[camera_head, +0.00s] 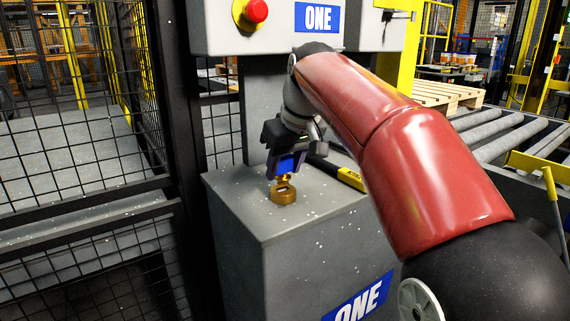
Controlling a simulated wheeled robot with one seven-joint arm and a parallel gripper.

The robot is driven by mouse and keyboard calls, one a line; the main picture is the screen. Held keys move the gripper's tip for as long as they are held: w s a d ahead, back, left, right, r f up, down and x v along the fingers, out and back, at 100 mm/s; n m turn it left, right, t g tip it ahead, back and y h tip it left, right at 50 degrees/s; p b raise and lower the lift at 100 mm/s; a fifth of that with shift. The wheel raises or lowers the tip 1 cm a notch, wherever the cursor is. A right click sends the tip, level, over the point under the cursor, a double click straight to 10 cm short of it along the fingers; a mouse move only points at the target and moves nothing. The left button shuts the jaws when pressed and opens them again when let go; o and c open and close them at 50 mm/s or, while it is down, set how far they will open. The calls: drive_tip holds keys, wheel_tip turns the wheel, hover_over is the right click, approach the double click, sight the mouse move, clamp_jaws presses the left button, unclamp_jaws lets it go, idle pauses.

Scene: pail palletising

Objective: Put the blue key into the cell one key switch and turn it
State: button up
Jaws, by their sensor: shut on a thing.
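My gripper (288,159) points down over the grey cabinet and is shut on the blue key (288,165). The key's blue head shows between the fingers. Below it is a brass round switch (284,194) on the cabinet top, with a short brass part between it and the key head. The gripper is directly above this brass switch. I cannot tell how deep the key sits in it or whether it is turned. A blue sign reading ONE (358,299) is on the cabinet front.
A yellow and black tool (350,178) lies on the cabinet top, right of the switch. A grey box (225,27) above carries a red button (256,10) and a ONE sign (318,17). Black mesh fence (80,150) stands left; a roller conveyor (500,135) and pallet (440,97) are right.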

drive_tip(key=shift+f+b, duration=0.95)
drive_tip(key=shift+f, duration=0.35)
drive_tip(key=o, duration=1.2)
drive_tip(key=shift+c, duration=0.2)
drive_tip(key=shift+r, duration=0.15)
drive_tip(key=p+v, duration=0.2)
drive_tip(key=v, duration=0.5)
drive_tip(key=shift+r, duration=0.3)
drive_tip(key=shift+s+d, duration=0.1)
drive_tip(key=shift+c, duration=0.4)
